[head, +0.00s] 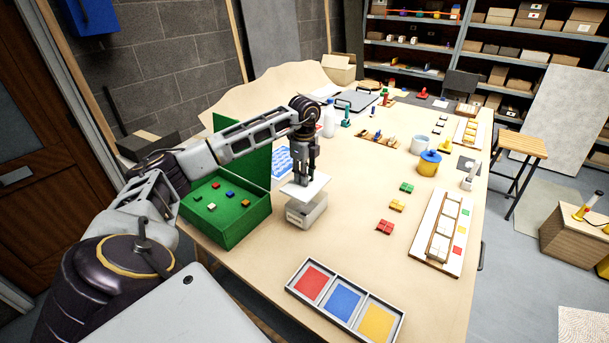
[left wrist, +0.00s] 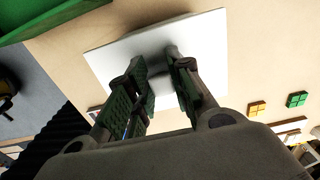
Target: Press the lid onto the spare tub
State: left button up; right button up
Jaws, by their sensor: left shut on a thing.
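The lid (head: 316,187) is a flat white square plate. The spare tub (head: 306,215) is a small grey box with a label on its front, standing on the table right of the green box. My left gripper (head: 301,178) points down over the tub and is shut on the lid. The lid sits over the tub's top, turned a little against it, and hides the opening. I cannot tell whether they touch. In the left wrist view the lid (left wrist: 205,50) spreads beyond the fingers (left wrist: 158,68); its grip part is mostly hidden. My right gripper is not in view.
The open green box (head: 237,225) with small coloured bricks stands close to the left. A tray of red, blue and yellow panels (head: 344,303) lies in front. Coloured tile groups (head: 397,205) and a long white-tiled board (head: 440,232) lie right. The table (head: 345,240) between is clear.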

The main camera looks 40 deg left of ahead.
pick_arm(q)
jog(key=shift+w, duration=0.3)
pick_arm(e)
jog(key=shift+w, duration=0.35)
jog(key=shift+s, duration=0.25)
pick_arm(q)
jog(key=shift+f, duration=0.15)
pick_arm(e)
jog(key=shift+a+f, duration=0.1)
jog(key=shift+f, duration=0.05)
pick_arm(q)
jog(key=shift+f+b, duration=0.3)
jog(key=shift+b, duration=0.1)
jog(key=shift+f+b, duration=1.2)
jog(key=shift+f, duration=0.3)
notch_tip(320, 180, down, 2)
jog(key=shift+f+b, duration=0.1)
jog(key=shift+b, duration=0.35)
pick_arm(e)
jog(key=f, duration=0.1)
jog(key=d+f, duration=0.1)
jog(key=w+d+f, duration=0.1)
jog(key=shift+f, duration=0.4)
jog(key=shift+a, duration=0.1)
